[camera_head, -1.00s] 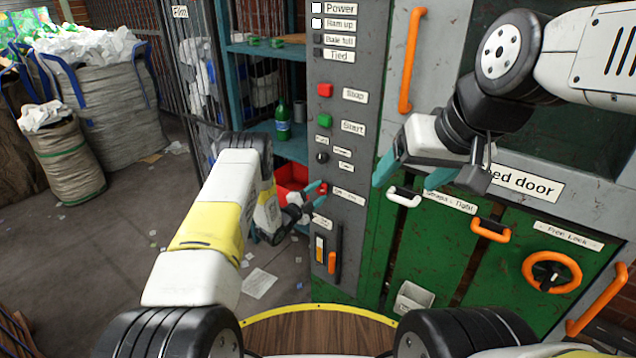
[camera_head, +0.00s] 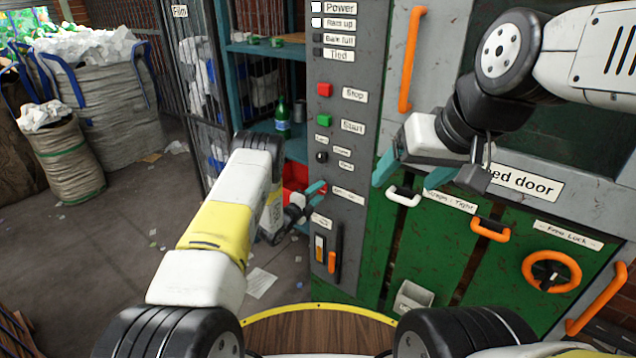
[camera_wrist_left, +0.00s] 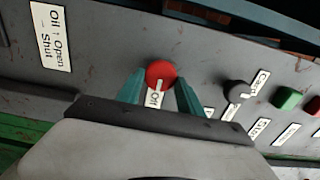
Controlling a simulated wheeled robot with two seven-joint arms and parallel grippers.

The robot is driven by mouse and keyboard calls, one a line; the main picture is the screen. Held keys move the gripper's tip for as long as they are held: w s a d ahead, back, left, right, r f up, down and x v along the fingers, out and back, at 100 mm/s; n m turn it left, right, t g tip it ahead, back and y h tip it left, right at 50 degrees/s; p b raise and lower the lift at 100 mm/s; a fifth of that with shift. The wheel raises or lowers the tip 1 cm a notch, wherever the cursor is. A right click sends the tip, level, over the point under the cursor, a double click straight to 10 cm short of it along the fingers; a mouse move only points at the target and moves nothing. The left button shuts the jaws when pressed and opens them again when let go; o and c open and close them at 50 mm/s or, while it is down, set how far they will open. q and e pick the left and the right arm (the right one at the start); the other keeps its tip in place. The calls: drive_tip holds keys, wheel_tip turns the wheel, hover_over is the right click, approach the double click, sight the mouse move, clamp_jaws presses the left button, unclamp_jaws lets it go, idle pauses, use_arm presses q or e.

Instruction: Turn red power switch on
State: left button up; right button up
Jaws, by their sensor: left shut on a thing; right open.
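The red power switch (camera_wrist_left: 160,74) is a round red knob on the grey control panel (camera_head: 341,240). In the left wrist view it sits between the two teal fingertips of my left gripper (camera_wrist_left: 160,95), which is shut on it. A label beside the knob is partly covered. In the head view my left gripper (camera_head: 312,196) is at the panel's left side, and its fingers hide most of the knob. My right gripper (camera_head: 408,176) is open and empty, in front of the machine's green doors.
The panel also carries a red stop button (camera_head: 324,90), a green start button (camera_head: 323,124), a black knob (camera_head: 322,157) and an orange lever (camera_head: 332,262). Lamps by the Power (camera_head: 316,7) and Ram up labels look white. An orange handwheel (camera_head: 551,271) is at right.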

use_arm(q)
drive_tip(key=shift+f, duration=0.1)
drive_tip(key=o, duration=1.3)
drive_tip(key=shift+o, duration=0.2)
drive_tip(key=shift+s, duration=0.1)
drive_tip(key=v, duration=0.7)
drive_tip(key=shift+s+a, duration=0.25)
